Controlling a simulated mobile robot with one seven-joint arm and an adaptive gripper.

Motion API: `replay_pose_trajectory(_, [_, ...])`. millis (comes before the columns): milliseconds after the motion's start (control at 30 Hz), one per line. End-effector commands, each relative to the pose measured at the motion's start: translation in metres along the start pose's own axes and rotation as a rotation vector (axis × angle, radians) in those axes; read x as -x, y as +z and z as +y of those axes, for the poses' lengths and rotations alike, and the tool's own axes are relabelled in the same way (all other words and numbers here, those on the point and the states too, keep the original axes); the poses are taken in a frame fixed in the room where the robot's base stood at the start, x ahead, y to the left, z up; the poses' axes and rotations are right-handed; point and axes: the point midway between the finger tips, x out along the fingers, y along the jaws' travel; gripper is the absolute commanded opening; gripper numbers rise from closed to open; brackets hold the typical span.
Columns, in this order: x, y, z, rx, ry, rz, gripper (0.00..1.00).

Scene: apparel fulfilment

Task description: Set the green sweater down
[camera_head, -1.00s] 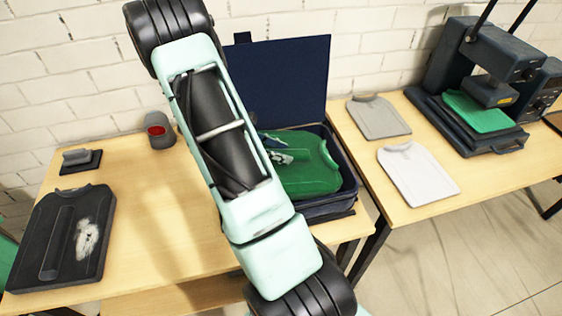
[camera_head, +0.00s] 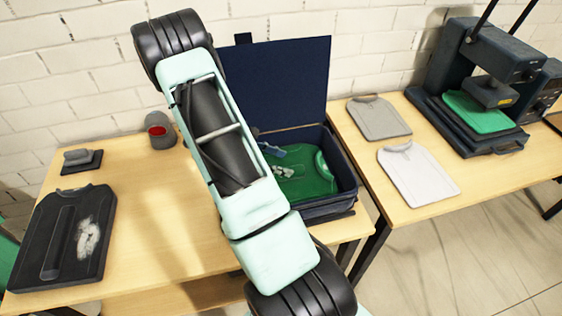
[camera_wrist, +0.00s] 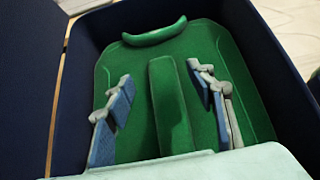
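The green sweater (camera_head: 312,182) lies inside the dark blue open case (camera_head: 345,172), down below its rim. In the wrist view the sweater (camera_wrist: 225,60) lies flat with its collar toward the top, and a raised green ridge (camera_wrist: 170,105) runs along its middle. My gripper (camera_wrist: 163,90) has its two blue-padded fingers apart, one on each side of the ridge. Narrow gaps show between pads and ridge. In the head view my arm hides the left part of the case and sweater, and my gripper (camera_head: 284,165) shows only in part over the sweater.
The case lid (camera_head: 282,85) stands upright behind. A black garment (camera_head: 62,240) with a white patch, a small grey block (camera_head: 80,158) and a grey-red item (camera_head: 158,132) are on the left table. Grey (camera_head: 378,117) and white (camera_head: 418,172) shirts and a press (camera_head: 480,70) are right.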

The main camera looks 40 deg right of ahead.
Motion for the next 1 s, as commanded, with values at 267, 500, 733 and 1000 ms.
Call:
replay_pose_trajectory(267, [0.002, 0.002, 0.000, 0.000, 0.000, 0.000, 0.50])
replay_pose_trajectory(500, [0.037, 0.001, 0.001, -0.002, 0.005, 0.002, 0.50])
replay_pose_trajectory(733, [0.087, 0.001, 0.001, -0.002, 0.004, 0.002, 0.50])
replay_pose_trajectory(1000, [0.119, 0.002, 0.000, -0.001, 0.000, 0.000, 0.50])
